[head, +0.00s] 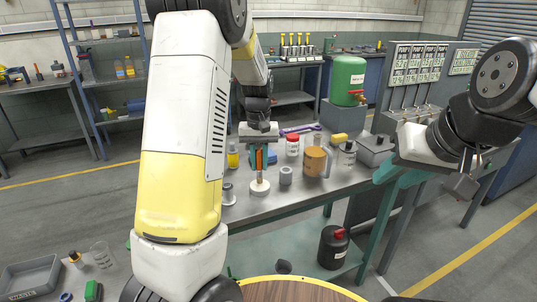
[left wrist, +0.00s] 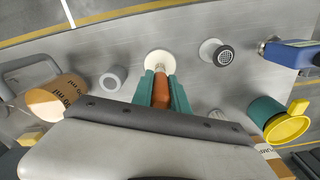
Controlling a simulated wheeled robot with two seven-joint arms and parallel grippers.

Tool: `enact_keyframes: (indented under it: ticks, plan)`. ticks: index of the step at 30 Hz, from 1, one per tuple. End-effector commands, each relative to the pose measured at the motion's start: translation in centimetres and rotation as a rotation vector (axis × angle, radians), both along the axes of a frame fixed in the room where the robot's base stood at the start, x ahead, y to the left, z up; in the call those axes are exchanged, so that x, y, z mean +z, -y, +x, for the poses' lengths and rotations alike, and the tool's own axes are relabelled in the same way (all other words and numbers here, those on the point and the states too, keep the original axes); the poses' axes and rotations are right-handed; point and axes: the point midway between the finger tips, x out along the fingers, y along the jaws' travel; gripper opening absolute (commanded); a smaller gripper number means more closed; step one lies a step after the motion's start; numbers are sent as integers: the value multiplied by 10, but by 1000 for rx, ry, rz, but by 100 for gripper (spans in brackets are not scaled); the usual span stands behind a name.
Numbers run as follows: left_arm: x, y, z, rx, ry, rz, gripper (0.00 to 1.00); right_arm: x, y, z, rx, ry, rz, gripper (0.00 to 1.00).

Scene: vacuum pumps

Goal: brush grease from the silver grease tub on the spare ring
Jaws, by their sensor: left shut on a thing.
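My left gripper (head: 259,158) has its green fingers shut on a brush with an orange-brown handle (left wrist: 161,92), held upright over the bench. The brush's lower end meets or is just above a low white round piece (head: 260,188); I cannot tell whether they touch. That piece also shows in the left wrist view (left wrist: 160,61). A small grey cylinder (head: 286,175) with a pale round centre stands to its right; I cannot tell whether it is the silver grease tub or the spare ring. My right gripper (head: 465,178) hangs empty at the right; its jaw gap is unclear.
A clear jug with orange-brown contents (head: 315,161) and a red-capped white jar (head: 292,145) stand nearby on the metal bench (head: 290,207). A round piece with a dark perforated top (left wrist: 222,54) and a teal-and-yellow container (left wrist: 270,118) also stand close.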

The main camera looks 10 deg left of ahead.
Motion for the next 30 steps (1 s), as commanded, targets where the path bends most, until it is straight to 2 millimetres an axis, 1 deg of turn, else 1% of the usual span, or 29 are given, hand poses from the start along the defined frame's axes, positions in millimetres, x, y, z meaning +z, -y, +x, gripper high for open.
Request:
enact_keyframes:
  ticks: [17, 30]
  plan:
    - [0, 0, 0, 0, 0, 0, 0, 0, 0, 0, 0, 0, 0, 36]
    - [-5, 0, 0, 0, -1, 0, 0, 0, 0, 0, 0, 0, 0, 36]
